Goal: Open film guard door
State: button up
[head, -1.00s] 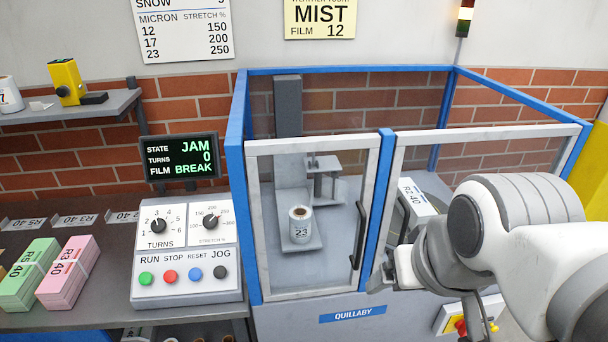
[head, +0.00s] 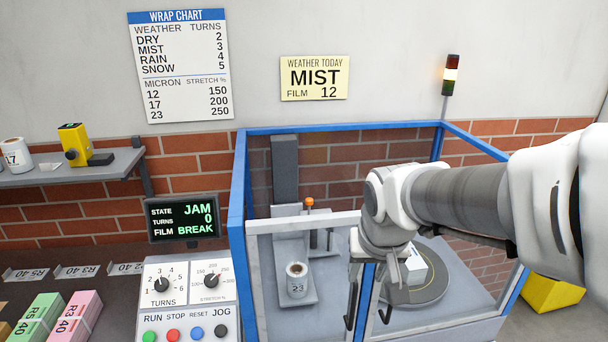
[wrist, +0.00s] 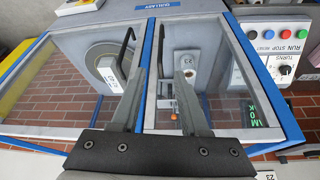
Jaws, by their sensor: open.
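The film guard door (head: 300,224) is a clear panel in a pale frame at the front left of the blue-framed enclosure. It looks closed. Its dark bar handle (head: 351,296) is upright on the door's right side. In the wrist view the handle (wrist: 160,50) appears between my fingertips, apart from them. My gripper (head: 392,290) is open and empty in front of the enclosure, near the blue middle post; it also shows in the wrist view (wrist: 160,75). Behind the door stands a film roll (head: 297,284) marked 23.
A second clear door with its own handle (wrist: 127,48) covers the turntable (head: 432,285), which carries a white bundle. The control box (head: 187,300) stands left of the enclosure, under a display (head: 186,215) reading JAM and BREAK. Paper bundles (head: 75,318) lie farther left.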

aim_at(355, 299)
jog(key=x, duration=1.7)
jog(key=shift+w+f+b, duration=0.2)
jog(key=shift+w+b, duration=0.1)
jog(key=shift+w, duration=0.05)
grip_shut()
dwell(0.9)
